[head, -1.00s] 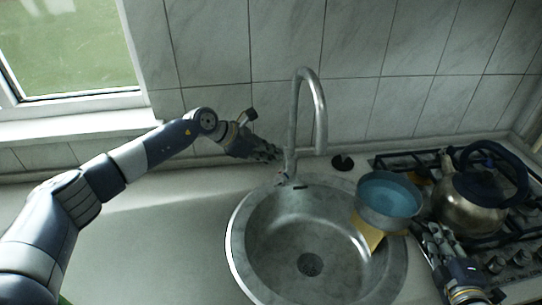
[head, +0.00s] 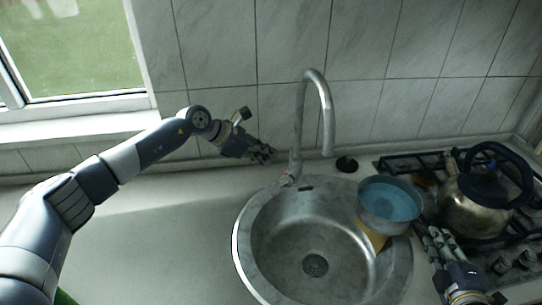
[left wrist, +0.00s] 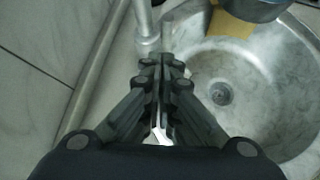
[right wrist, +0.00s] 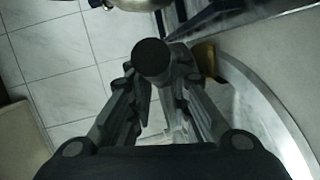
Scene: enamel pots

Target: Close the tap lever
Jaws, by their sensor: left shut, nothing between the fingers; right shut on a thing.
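The silver tap (head: 298,125) stands upright at the back left of the sink, its tall spout curving over to the right. A small part at its base (head: 287,180) may be the lever; its position is unclear. My left gripper (head: 270,154) is shut and empty, left of the tap column with a small gap. In the left wrist view its shut fingertips (left wrist: 162,62) are near the tap (left wrist: 146,28). My right gripper (head: 428,232) is shut on the handle of a pan (head: 388,203) with a blue inside. The dark handle end (right wrist: 152,58) shows in the right wrist view.
The round steel sink (head: 243,250) is in the middle, with the pan over its right edge. A yellow cloth or sponge (head: 375,236) is below the pan. A kettle (head: 468,215) stands on the hob at right. A black knob (head: 346,164) is behind the sink. The left counter is clear.

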